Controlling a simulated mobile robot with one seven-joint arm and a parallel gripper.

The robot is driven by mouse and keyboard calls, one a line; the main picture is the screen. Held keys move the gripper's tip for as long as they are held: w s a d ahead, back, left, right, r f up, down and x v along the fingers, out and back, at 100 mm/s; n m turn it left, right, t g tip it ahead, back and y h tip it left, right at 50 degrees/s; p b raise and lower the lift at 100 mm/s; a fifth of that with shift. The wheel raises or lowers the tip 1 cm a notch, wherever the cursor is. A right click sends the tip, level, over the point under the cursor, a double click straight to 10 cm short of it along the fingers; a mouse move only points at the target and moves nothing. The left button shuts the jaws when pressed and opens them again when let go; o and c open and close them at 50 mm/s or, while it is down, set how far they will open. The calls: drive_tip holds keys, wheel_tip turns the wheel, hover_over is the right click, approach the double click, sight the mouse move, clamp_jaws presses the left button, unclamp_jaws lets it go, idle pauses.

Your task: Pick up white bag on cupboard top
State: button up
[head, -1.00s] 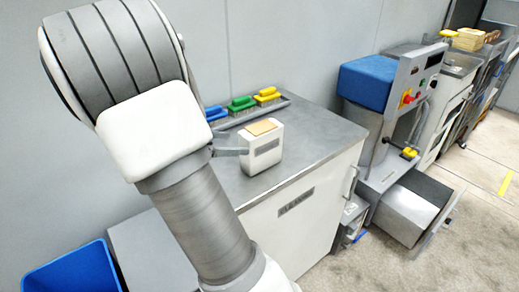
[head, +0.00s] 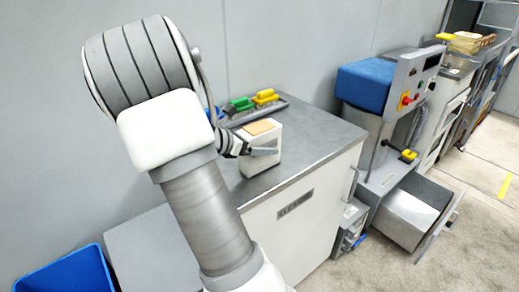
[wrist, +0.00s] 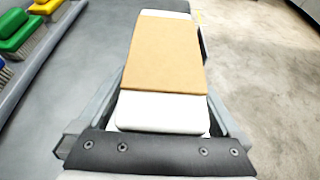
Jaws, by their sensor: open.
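The white bag (head: 259,166) stands upright on the grey cupboard top (head: 315,140), with a tan panel on its upper face. In the head view my gripper (head: 262,150) is at the bag's upper part, with one finger across its near side; the other finger is hidden. In the wrist view the bag (wrist: 158,112) lies between the two fingers of my open gripper (wrist: 160,120), one on each side. I cannot tell whether either finger touches it.
A tray with green (head: 241,104) and yellow (head: 264,97) brushes lies along the wall behind the bag; a blue one is partly hidden by my arm. A machine with a blue top (head: 365,86) stands to the right. A blue bin (head: 65,272) is at lower left.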

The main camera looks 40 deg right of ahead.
drive_tip(key=c, duration=1.4)
